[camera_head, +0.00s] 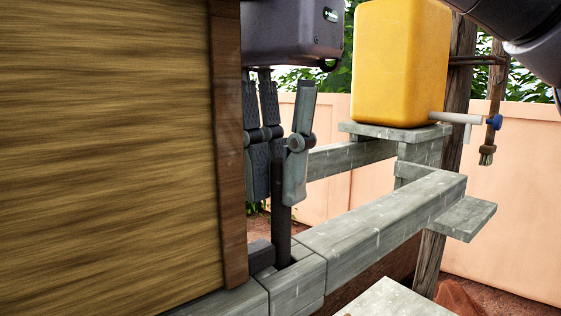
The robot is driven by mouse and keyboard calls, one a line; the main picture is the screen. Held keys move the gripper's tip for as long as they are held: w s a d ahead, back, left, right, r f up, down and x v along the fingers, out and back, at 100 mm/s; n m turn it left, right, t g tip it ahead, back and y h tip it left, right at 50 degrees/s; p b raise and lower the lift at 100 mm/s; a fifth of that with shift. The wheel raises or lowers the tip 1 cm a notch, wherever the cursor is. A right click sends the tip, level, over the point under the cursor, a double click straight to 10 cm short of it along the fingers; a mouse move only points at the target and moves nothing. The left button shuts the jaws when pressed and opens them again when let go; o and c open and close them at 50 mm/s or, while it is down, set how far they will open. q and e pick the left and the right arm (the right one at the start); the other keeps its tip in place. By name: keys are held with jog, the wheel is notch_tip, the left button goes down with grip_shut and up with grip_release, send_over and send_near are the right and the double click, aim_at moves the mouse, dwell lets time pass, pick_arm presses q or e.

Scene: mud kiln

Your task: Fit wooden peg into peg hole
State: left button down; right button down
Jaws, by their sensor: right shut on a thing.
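My right gripper (276,192) points down from its dark housing, just right of the wooden panel. Its fingers are shut on a dark, slim wooden peg (281,225). The peg stands upright below the fingertips, and its lower end meets the top of the grey beam joint (297,279). A small dark block (261,256) sits just left of the peg's foot. My left gripper is not in view.
A large wood-grained panel (105,150) with a brown edge post fills the left side, close to the gripper. A yellow container (400,65) with a tap (493,122) stands on a grey ledge behind. A grey beam (385,215) runs back right. A peach wall (525,200) is behind.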

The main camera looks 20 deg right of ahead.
jog(key=shift+f+b, duration=0.65)
jog(key=shift+f, duration=0.35)
jog(key=c, duration=1.5)
grip_release()
jog(key=shift+c, duration=0.2)
